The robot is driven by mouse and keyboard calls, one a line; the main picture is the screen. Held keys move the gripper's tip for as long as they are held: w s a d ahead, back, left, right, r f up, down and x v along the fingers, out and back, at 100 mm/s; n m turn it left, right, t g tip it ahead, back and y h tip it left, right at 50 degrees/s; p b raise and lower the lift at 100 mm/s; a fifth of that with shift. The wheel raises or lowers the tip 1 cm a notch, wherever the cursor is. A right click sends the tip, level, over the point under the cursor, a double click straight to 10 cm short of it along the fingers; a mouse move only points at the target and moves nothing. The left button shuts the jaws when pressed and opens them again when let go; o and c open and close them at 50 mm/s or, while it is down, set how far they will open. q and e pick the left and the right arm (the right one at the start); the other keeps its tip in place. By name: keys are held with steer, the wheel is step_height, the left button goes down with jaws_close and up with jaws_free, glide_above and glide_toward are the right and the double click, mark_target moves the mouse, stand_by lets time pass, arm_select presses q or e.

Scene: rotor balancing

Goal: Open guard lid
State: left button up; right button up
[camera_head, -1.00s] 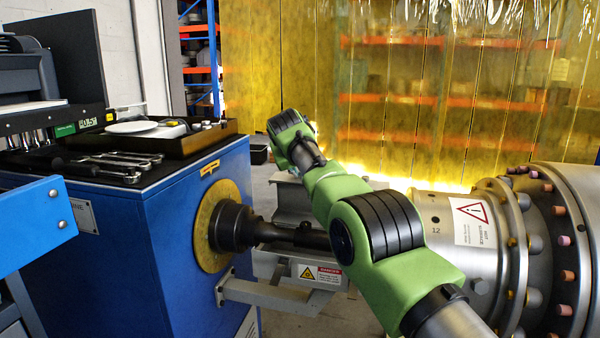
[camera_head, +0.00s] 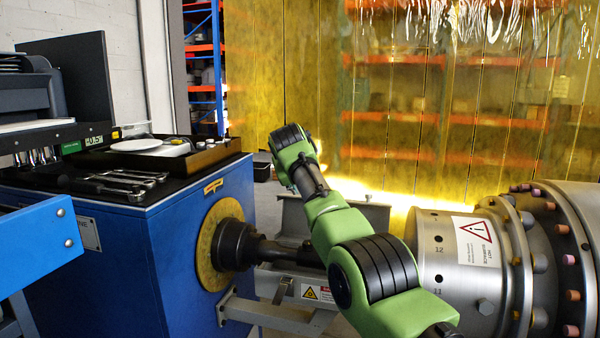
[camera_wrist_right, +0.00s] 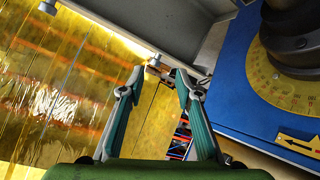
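A grey metal panel (camera_wrist_right: 195,35), which looks like the guard lid, crosses the top of the right wrist view. A small round metal post (camera_wrist_right: 155,61) and another post (camera_wrist_right: 48,7) stand at its lower edge. My right gripper (camera_wrist_right: 161,76) is open, its two green fingers pointing at the nearer post. The fingertips are just short of it or beside it; I cannot tell if they touch. In the head view my green right arm hides its gripper and part of a grey metal structure (camera_head: 293,222) behind it. My left gripper is not in view.
A blue machine (camera_head: 165,270) with a dark spindle (camera_head: 237,246) and yellow dial (camera_head: 221,222) stands left. Tools (camera_head: 125,180) lie on it. A large steel rotor (camera_head: 450,265) is at right. A yellow strip curtain (camera_head: 400,130) hangs behind.

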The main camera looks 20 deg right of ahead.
steer(key=v, duration=1)
steer(key=shift+s+r, duration=0.25)
steer(key=shift+s, duration=0.1)
steer(key=shift+c, duration=0.3)
